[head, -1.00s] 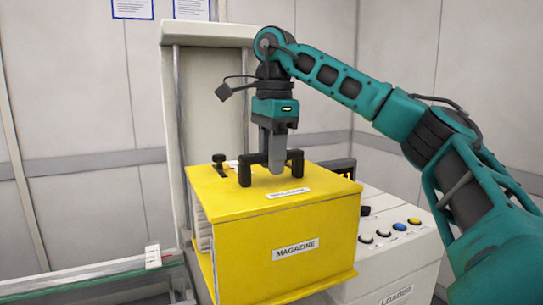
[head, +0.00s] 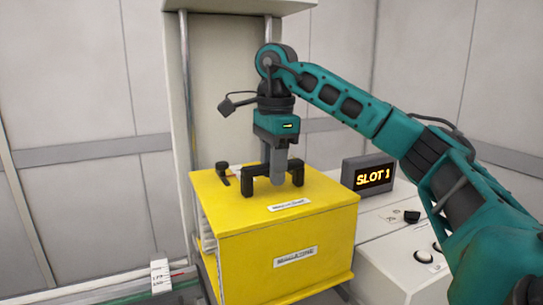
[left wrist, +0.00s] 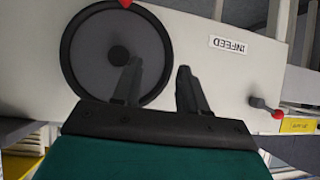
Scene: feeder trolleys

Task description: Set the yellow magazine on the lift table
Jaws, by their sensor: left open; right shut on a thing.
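The yellow magazine (head: 300,235) is a box with white labels and a black handle (head: 248,180) on top, in the middle of the head view. My right gripper (head: 277,167) points down from above and is shut on that handle. The magazine is upright in front of the pale column. My left gripper (left wrist: 158,70) shows in the left wrist view, open and empty, in front of a pale panel marked INFEED.
A pale column with metal rails (head: 238,80) stands behind the magazine. A lit SLOT 1 display (head: 369,175) and a pale housing with buttons (head: 395,262) are to its right. A rail (head: 115,285) runs at lower left. A dark round disc (left wrist: 105,55) is beside my left fingers.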

